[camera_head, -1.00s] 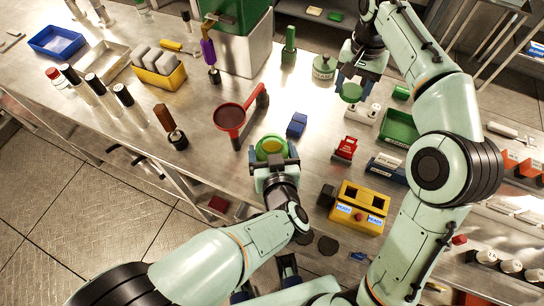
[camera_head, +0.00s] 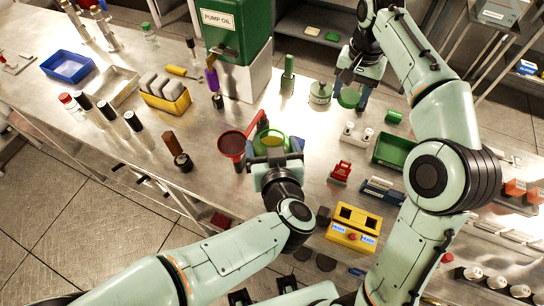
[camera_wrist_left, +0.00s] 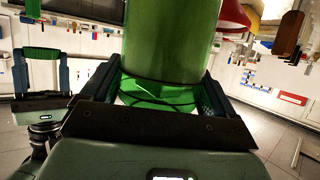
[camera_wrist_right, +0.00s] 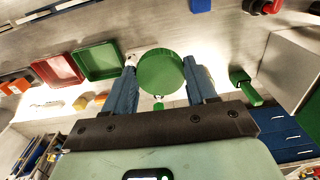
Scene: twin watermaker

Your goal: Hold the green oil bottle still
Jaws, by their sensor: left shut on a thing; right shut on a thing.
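The green oil bottle (camera_head: 271,142) shows from above in the head view, with a round yellow-green top. My left gripper (camera_head: 274,158) is shut on its sides. In the left wrist view the bottle (camera_wrist_left: 170,45) is a translucent green cylinder between the two fingers, its upper end out of frame. The bottle looks roughly upright. My right gripper (camera_head: 357,95) is shut on a round green cap (camera_head: 349,98), held above the bench to the right. The cap (camera_wrist_right: 160,72) also shows between the fingers in the right wrist view.
The green PUMP OIL tank (camera_head: 240,32) stands behind. A yellow box (camera_head: 354,228) lies front right, and a green tray (camera_head: 391,150) to the right.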

